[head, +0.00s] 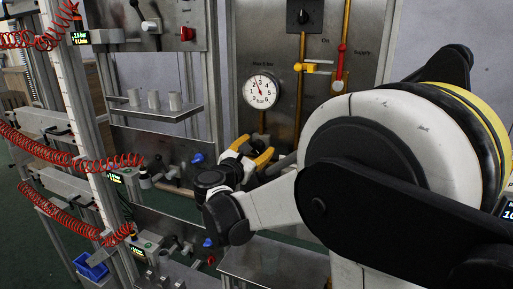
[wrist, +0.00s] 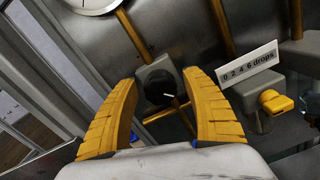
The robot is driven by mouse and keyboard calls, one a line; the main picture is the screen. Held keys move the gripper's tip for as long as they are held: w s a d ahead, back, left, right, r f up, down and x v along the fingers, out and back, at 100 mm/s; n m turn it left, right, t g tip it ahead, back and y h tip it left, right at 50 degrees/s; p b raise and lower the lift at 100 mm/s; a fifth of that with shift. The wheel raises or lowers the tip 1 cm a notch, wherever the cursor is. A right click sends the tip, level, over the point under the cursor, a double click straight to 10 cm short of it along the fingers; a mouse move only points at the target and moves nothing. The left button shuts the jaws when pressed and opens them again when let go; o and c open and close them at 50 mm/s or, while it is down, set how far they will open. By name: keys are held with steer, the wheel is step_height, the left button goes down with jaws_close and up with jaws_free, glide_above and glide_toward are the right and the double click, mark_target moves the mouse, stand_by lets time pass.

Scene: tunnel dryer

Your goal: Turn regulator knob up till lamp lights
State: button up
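The regulator knob (wrist: 157,92) is black and round with a white mark, on a grey body (wrist: 157,66) on the metal panel. In the wrist view it lies between the two yellow fingers of my gripper (wrist: 160,80). The fingers are spread, with a gap visible on each side of the knob. In the head view my gripper (head: 251,150) is in front of the panel below the round gauge (head: 262,91); the knob is hidden there. I cannot pick out the lamp in either view.
A red-handled supply valve (head: 341,62) and a yellow tap (head: 312,67) are on pipes at upper right. In the wrist view a drops label (wrist: 249,64) and a yellow-knobbed fitting (wrist: 268,104) are right of my gripper. Metal frame posts (wrist: 62,55) stand left.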

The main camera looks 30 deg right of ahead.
steer(key=c, duration=0.9)
steer(key=shift+m, duration=1.4)
steer(key=shift+c, duration=0.2)
steer(key=o, duration=1.2)
steer(key=v, duration=1.2)
